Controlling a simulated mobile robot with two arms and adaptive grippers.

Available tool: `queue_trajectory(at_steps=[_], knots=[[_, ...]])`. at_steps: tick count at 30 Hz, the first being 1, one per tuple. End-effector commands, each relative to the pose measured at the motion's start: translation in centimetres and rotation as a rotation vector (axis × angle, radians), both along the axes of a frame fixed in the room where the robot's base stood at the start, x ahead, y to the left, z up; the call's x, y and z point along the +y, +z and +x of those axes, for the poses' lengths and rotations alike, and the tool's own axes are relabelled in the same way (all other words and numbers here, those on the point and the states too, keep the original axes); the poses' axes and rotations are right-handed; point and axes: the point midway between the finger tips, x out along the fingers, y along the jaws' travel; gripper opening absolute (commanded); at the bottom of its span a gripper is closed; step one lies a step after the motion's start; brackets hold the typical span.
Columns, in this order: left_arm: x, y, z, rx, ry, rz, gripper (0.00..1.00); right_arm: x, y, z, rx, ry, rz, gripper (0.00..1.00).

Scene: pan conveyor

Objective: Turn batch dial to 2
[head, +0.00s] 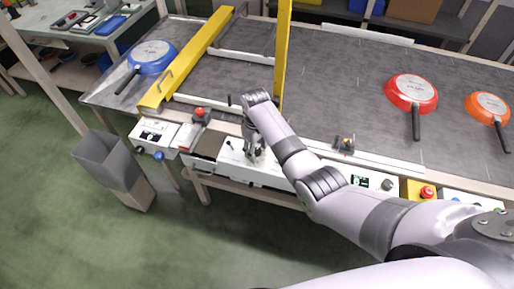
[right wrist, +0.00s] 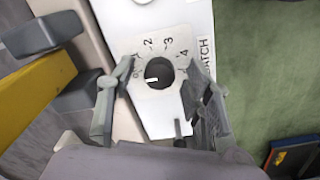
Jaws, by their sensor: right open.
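The batch dial (right wrist: 160,66) is a dark round knob on a white plate in the right wrist view. A short white pointer mark on it points left, away from the printed 2, 3 and 4. A label by the left finger is partly hidden. The word BATCH is printed on the right. My right gripper (right wrist: 159,72) is open, with one finger on each side of the dial; I cannot tell whether they touch it. In the head view my right gripper (head: 254,153) is over the white front panel (head: 270,172) and hides the dial. My left gripper is not in view.
A blue pan (head: 152,56), a red pan (head: 411,90) and an orange pan (head: 488,105) lie on the grey conveyor (head: 335,75). A yellow guide (head: 190,60) and a yellow post (head: 282,50) stand by it. A red button (head: 427,192) and a grey bin (head: 105,160) are near the front.

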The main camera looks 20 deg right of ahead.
Motion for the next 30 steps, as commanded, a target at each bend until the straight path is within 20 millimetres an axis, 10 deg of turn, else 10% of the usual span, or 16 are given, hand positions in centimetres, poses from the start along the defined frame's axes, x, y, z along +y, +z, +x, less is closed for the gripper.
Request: queue_trajectory(at_steps=[21, 30], knots=[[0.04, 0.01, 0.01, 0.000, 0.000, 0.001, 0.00, 0.03, 0.04, -0.02, 0.000, 0.000, 0.001, 0.00], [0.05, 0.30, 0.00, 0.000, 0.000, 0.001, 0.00, 0.05, 0.13, -0.02, 0.001, -0.029, 0.000, 0.00]])
